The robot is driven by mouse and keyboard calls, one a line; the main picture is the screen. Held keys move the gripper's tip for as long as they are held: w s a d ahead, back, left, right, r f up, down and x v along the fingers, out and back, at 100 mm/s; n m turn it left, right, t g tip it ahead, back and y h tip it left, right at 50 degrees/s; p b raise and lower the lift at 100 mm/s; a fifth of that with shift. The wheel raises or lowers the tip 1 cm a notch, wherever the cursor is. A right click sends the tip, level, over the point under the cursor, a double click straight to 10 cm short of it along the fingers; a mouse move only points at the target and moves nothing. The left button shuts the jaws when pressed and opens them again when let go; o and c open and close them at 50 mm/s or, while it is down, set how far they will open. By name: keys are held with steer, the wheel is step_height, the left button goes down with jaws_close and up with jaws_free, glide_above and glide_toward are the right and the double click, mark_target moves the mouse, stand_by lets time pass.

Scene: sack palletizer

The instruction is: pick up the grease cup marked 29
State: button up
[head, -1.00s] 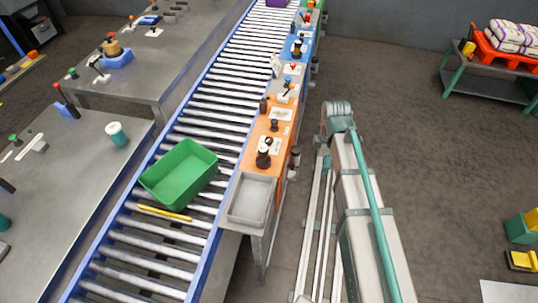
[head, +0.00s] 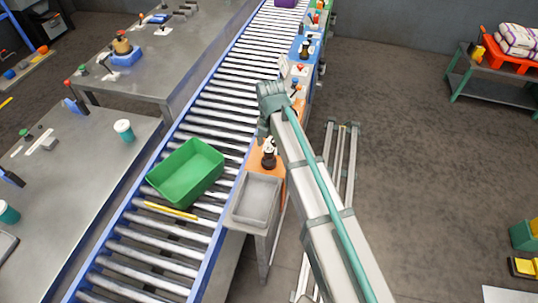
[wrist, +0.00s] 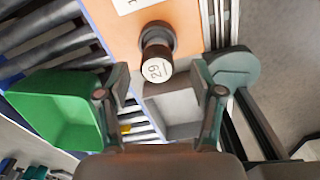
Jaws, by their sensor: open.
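The grease cup marked 29 (wrist: 156,66) is a dark brown, round cup with a pale top bearing the number. It stands on the orange bench section (wrist: 185,16). My gripper (wrist: 160,76) is open above it in the wrist view, one finger to each side of the cup in the picture, with nothing held. Whether the fingertips are level with the cup I cannot tell. In the head view a dark cup with a pale top (head: 269,155) stands on the orange section behind the grey tray. My arm covers much of the bench there, and my gripper is not clearly seen.
A grey metal tray (head: 257,200) sits at the bench's near end. A green bin (head: 187,172) stands on the roller conveyor (head: 215,110) to the left, with a yellow strip (head: 170,210) in front. A round teal part (wrist: 233,68) is close to the right finger.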

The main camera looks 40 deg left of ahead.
mark_target(269, 155)
steer(key=shift+s+a+f+p, duration=0.1)
steer(key=shift+f+p, duration=0.5)
steer(key=shift+f, duration=0.85)
steer(key=shift+a+f+p, duration=0.1)
steer(key=shift+f+p, duration=0.5)
steer(key=shift+f, duration=0.85)
steer(key=c, duration=1.2)
steer(key=shift+c, duration=0.2)
steer(key=shift+r, duration=0.25)
